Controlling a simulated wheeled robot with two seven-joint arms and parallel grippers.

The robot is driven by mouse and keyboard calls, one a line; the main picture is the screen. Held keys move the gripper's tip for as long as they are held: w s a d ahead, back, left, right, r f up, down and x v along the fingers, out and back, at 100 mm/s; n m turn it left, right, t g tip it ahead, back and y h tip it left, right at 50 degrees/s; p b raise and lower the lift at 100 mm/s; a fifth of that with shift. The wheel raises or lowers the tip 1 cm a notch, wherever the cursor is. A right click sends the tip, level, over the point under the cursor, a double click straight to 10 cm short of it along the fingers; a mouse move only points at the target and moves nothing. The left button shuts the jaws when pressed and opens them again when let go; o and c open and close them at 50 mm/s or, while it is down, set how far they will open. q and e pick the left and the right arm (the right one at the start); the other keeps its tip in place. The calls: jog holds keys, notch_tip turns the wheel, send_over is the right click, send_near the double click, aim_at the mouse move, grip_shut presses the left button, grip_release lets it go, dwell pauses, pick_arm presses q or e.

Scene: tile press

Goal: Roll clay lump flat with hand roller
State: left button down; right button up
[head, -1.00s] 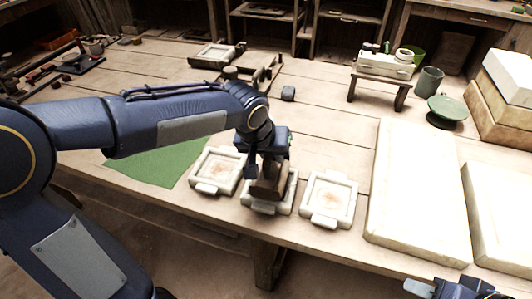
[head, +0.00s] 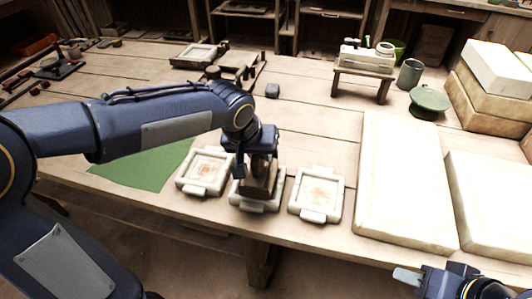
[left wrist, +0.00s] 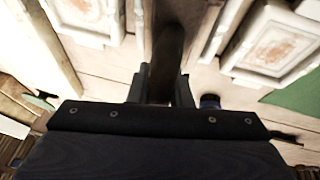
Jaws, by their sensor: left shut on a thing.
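My left gripper (head: 260,158) is shut on a dark brown block-like tool (head: 258,182) with an upright handle. It holds the tool at the middle of three pale square frames (head: 255,206); whether the tool touches the frame's inside is hidden. In the left wrist view the tool's handle (left wrist: 168,50) runs up between the jaws. My right gripper (head: 408,275) is at the bottom right, partly cut off, and its jaw opening is unclear. I cannot make out a clay lump or a hand roller for certain.
Pale frames with brownish insides flank it on the left (head: 207,168) and right (head: 317,192). A green mat (head: 145,165) lies further left. Large pale slabs (head: 405,185) fill the right side. A small stand (head: 362,80) is at the back. The table's middle is mostly clear.

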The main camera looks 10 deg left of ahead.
pick_arm(q)
jog(key=shift+s+a+f, duration=0.1)
jog(key=shift+a+f, duration=0.05)
jog(key=shift+a, duration=0.55)
jog(key=shift+s+a+f, duration=0.1)
jog(key=shift+a, duration=0.6)
jog(key=shift+w+d+r, duration=0.1)
jog(key=shift+w+d, duration=0.05)
jog(key=shift+d, duration=1.1)
jog(key=shift+r, duration=0.2)
notch_tip(320, 180, up, 7)
jog(key=p, duration=0.5)
jog(key=shift+r+p, duration=0.1)
jog(key=shift+p, duration=0.25)
jog(key=shift+w, duration=0.2)
